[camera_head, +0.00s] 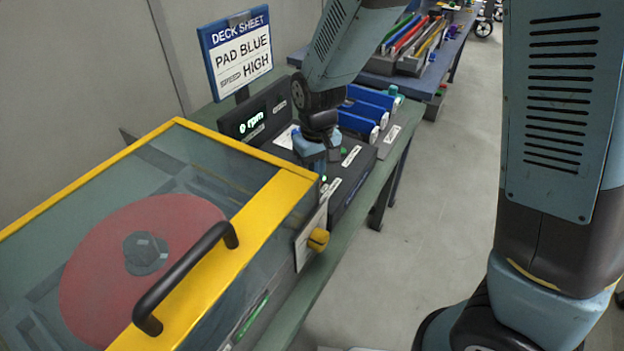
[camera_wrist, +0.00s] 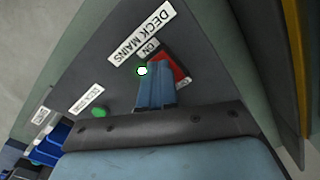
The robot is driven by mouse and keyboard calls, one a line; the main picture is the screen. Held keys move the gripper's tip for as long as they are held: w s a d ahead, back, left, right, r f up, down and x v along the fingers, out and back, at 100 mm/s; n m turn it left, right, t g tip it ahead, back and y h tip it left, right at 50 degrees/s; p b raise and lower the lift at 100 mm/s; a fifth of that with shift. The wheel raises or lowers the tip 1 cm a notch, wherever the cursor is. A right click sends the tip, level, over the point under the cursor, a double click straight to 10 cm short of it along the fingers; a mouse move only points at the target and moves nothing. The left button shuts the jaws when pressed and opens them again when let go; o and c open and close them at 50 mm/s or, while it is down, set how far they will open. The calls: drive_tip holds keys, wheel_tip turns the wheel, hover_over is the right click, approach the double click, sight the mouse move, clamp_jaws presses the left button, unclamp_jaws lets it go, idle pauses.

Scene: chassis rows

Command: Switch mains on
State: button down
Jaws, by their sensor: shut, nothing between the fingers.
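The mains switch (camera_wrist: 182,74) is a red rocker on a dark panel, beside an "ON" label and under a "DECK MAINS" label (camera_wrist: 140,33). My gripper (camera_wrist: 154,86) is shut and empty, its blue fingers over the panel and covering part of the red switch. I cannot tell whether the fingertips touch it. A small light (camera_wrist: 142,71) next to the fingers glows whitish green. In the head view my gripper (camera_head: 318,170) points down at the front of the dark control box (camera_head: 352,188); the switch is hidden there.
A yellow-framed clear cover (camera_head: 250,237) with a black handle stands over a red disc (camera_head: 140,255) at left. The display (camera_head: 252,119) reads "0 rpm". A green button (camera_wrist: 98,113) sits on the panel. A sign (camera_head: 236,48) reads "PAD BLUE HIGH". Blue bins (camera_head: 358,124) stand behind.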

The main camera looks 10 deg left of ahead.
wheel_tip(320, 180, up, 6)
idle(0.8)
drive_tip(key=shift+r, duration=0.1)
idle(0.3)
drive_tip(key=d+r+m+t+y, duration=0.1)
drive_tip(key=d+r+m, duration=0.1)
drive_tip(key=d+r, duration=0.6)
drive_tip(key=d+r+m+t, duration=0.15)
drive_tip(key=d+r, duration=0.35)
drive_tip(key=d, duration=0.5)
drive_tip(key=s+d+r+m+t, duration=0.1)
drive_tip(key=s+d+r+m, duration=0.1)
drive_tip(key=s+d, duration=0.3)
drive_tip(key=s+d+r+m+t+h, duration=0.1)
drive_tip(key=s+d+r+m+t, duration=0.1)
drive_tip(key=s+d+r, duration=0.2)
drive_tip(key=s+d, duration=0.1)
drive_tip(key=d, duration=0.2)
drive_tip(key=shift+s+d+r, duration=0.25)
drive_tip(key=shift+s+d, duration=0.1)
drive_tip(key=shift+s, duration=0.05)
